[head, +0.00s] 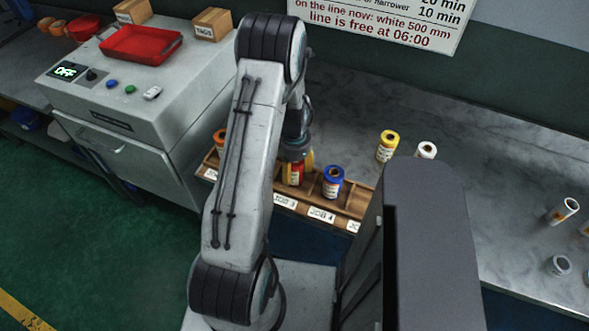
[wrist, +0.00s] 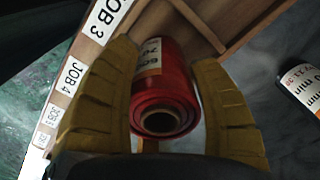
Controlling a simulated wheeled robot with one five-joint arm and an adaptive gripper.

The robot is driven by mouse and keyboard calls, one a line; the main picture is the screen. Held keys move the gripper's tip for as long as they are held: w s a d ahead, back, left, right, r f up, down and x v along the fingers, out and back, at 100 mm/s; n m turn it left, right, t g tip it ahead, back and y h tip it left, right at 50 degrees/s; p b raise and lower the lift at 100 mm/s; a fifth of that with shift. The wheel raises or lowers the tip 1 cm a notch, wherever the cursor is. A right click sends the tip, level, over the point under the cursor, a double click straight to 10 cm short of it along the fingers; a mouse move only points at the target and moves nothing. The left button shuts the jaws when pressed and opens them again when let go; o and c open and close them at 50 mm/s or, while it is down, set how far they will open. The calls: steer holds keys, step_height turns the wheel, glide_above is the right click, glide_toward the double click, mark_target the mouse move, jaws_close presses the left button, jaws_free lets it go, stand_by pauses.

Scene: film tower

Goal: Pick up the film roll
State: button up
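A red film roll (wrist: 163,85) with a pale label stands in a compartment of the wooden job rack (wrist: 205,22). It also shows in the head view (head: 294,178), partly hidden by my arm. My gripper (wrist: 168,55) is over the rack, with its yellow fingers on either side of the red roll. The fingers are open; a narrow gap shows on the right side, and I cannot tell whether the left finger touches. A blue film roll (head: 333,182) stands in the rack just right of the red one. An orange roll (head: 221,140) is at the rack's left end.
Yellow (head: 387,146) and white (head: 426,150) rolls stand on the grey counter (head: 480,180) behind the rack. More pale rolls are at the far right. A grey machine (head: 150,95) with an OFF display and a red tray (head: 140,45) stands left.

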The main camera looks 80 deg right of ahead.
steer(key=c, duration=0.8)
steer(key=shift+o, duration=0.2)
